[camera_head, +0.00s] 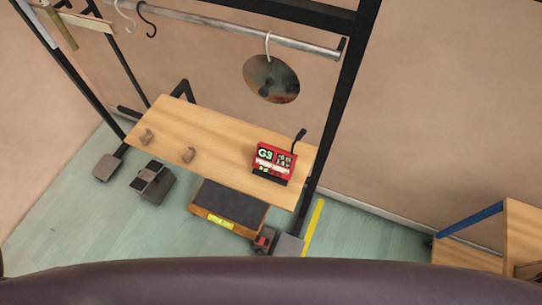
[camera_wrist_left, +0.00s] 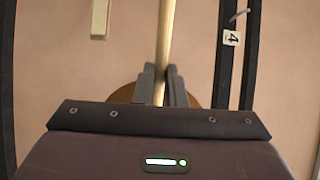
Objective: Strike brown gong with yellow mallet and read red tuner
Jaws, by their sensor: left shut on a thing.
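A mottled grey-brown gong disc (camera_head: 271,79) hangs from a hook on the rail in the head view. The red tuner (camera_head: 273,160) stands on the wooden bench, its display reading "G3" with smaller figures beside it. In the left wrist view my left gripper (camera_wrist_left: 160,84) is shut on a pale yellow stick (camera_wrist_left: 166,35), which looks like the mallet's handle. The mallet's head is not clearly visible. A brown rounded shape (camera_wrist_left: 125,94) shows partly behind the fingers; I cannot tell whether it is a gong. Neither gripper is visible in the head view.
The metal rail (camera_head: 225,35) carries empty hooks at left. Black frame posts stand at both sides. A dark-topped box (camera_head: 232,203) lies on the floor below. A shelf (camera_head: 520,230) stands at right.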

